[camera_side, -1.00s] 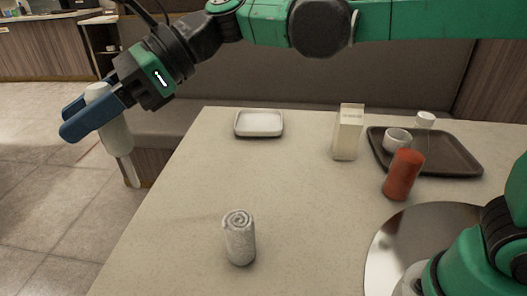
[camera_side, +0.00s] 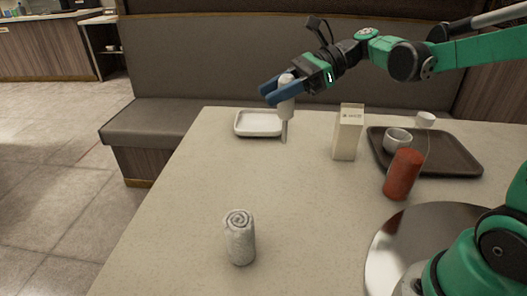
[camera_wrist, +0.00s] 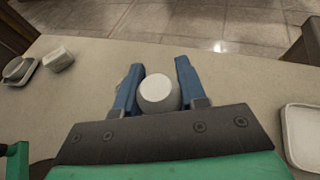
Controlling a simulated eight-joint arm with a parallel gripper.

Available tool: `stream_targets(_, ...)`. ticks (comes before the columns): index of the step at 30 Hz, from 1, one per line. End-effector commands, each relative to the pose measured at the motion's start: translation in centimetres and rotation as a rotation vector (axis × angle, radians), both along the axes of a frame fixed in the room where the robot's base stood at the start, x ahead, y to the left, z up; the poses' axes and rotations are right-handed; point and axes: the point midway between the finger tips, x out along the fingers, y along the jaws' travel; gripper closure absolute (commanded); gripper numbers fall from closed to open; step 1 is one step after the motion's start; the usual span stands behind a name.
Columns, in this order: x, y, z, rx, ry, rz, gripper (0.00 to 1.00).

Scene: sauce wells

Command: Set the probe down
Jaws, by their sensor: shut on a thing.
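The probe (camera_side: 286,108) is white with a thick handle and a thin grey tip pointing down. My gripper (camera_side: 276,92) has blue fingers and is shut on the probe's handle, holding it upright above the table's far part. In the side view the probe's tip shows just right of the white square dish (camera_side: 256,123); whether the tip touches the table I cannot tell. In the wrist view the probe's round top (camera_wrist: 157,92) sits between the two blue fingers, and the dish (camera_wrist: 302,135) is at the right edge.
A cream carton (camera_side: 347,132) stands right of the probe. A dark tray (camera_side: 445,158) with white cups and a red cylinder (camera_side: 403,174) are further right. A rolled white towel (camera_side: 239,238) stands at the front. The table (camera_side: 300,205) is clear in the middle.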

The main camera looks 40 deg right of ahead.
Motion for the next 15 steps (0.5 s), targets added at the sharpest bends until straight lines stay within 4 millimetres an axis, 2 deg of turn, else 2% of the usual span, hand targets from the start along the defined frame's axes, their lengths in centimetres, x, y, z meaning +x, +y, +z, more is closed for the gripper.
stream_targets(1,0.1,0.0,-1.2,0.000,0.000,0.000,1.00)
stream_targets(9,0.1,0.0,-7.2,0.000,0.000,0.000,1.00)
stream_targets(15,0.1,0.0,-10.2,0.000,0.000,0.000,1.00)
